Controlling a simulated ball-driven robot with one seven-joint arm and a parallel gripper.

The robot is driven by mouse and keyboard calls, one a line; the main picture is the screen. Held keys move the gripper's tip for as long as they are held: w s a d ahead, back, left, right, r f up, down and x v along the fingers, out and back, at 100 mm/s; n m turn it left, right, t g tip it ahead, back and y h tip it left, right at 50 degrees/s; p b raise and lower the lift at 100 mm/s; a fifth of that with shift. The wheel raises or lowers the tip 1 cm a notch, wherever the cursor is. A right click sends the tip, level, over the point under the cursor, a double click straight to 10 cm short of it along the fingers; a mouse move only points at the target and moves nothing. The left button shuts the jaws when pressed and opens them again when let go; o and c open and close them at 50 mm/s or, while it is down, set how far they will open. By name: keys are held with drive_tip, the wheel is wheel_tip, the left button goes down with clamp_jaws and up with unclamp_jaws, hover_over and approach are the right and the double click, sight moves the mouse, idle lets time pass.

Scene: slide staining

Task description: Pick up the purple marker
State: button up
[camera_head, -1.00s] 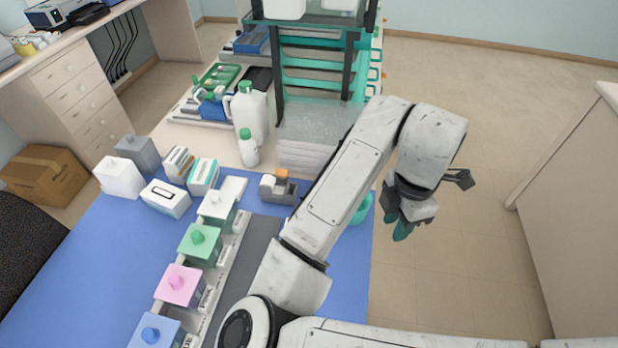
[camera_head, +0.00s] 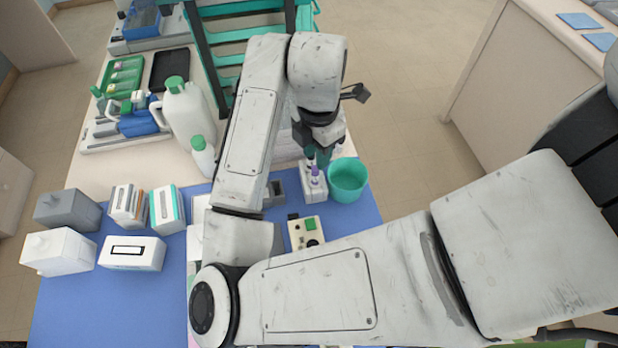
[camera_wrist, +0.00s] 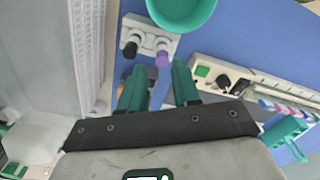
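The purple marker (camera_head: 315,173) stands upright in a small white holder (camera_head: 314,191) on the blue mat. In the wrist view the purple marker (camera_wrist: 162,58) shows beside a dark marker (camera_wrist: 131,47) in the same holder. My gripper (camera_head: 318,158) hangs just above and behind the holder in the head view. In the wrist view my gripper (camera_wrist: 160,84) has its two teal fingers apart with nothing clearly held between them. The purple marker lies just beyond the gap between the fingertips. Its lower end is hidden in the holder.
A teal cup (camera_head: 348,182) stands right beside the holder. A cream device with a green button (camera_head: 307,232) sits in front of it. A teal rack (camera_head: 225,50) and white jug (camera_head: 188,115) stand behind. White boxes (camera_head: 132,254) lie at left.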

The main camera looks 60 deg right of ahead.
sight(315, 174)
wheel_tip(315, 174, down, 2)
drive_tip(key=shift+w+f, duration=0.1)
drive_tip(key=shift+a+f+b, duration=0.15)
drive_tip(key=shift+f+b, duration=0.35)
drive_tip(key=shift+f, duration=0.85)
drive_tip(key=shift+a+f+b, duration=0.1)
drive_tip(key=shift+f+b, duration=0.4)
drive_tip(key=shift+f, duration=0.8)
clamp_jaws()
